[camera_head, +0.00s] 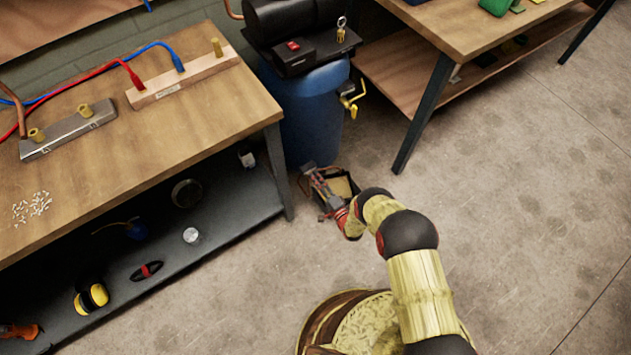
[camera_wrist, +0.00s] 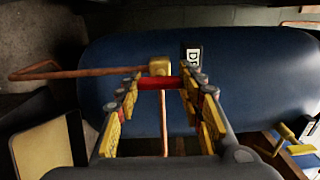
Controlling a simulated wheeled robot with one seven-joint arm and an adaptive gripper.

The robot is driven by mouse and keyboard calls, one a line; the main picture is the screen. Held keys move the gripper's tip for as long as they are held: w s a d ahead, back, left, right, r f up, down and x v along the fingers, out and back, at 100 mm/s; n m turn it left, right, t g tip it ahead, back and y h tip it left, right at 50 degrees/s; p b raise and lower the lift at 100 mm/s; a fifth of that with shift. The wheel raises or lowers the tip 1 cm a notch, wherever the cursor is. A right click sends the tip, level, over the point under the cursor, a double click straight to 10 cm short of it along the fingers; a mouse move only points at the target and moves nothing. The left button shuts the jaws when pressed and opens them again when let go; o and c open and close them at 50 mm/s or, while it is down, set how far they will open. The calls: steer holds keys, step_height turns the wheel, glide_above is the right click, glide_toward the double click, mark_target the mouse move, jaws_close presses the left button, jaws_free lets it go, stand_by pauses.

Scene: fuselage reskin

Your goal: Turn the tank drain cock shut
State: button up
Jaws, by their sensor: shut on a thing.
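The blue tank (camera_head: 312,115) stands on the floor between the two benches, and its side (camera_wrist: 250,85) fills the middle of the wrist view. The drain cock is a small brass block (camera_wrist: 159,66) against the tank, with a thin copper pipe running left. A red lever (camera_wrist: 158,83) crosses just below the block. My gripper (camera_wrist: 158,88) is shut on this red lever, with one finger at each end. In the head view my gripper (camera_head: 314,180) is low by the tank's foot, and the cock is hidden there.
A dark open box (camera_head: 345,186) with a tan inside stands on the floor beside my gripper; it also shows in the wrist view (camera_wrist: 43,150). A yellow valve (camera_head: 352,98) sticks out of the tank's upper right. The left bench's leg (camera_head: 279,170) is close. Floor to the right is clear.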

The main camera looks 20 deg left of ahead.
steer(key=o, duration=1.2)
steer(key=v, duration=1.2)
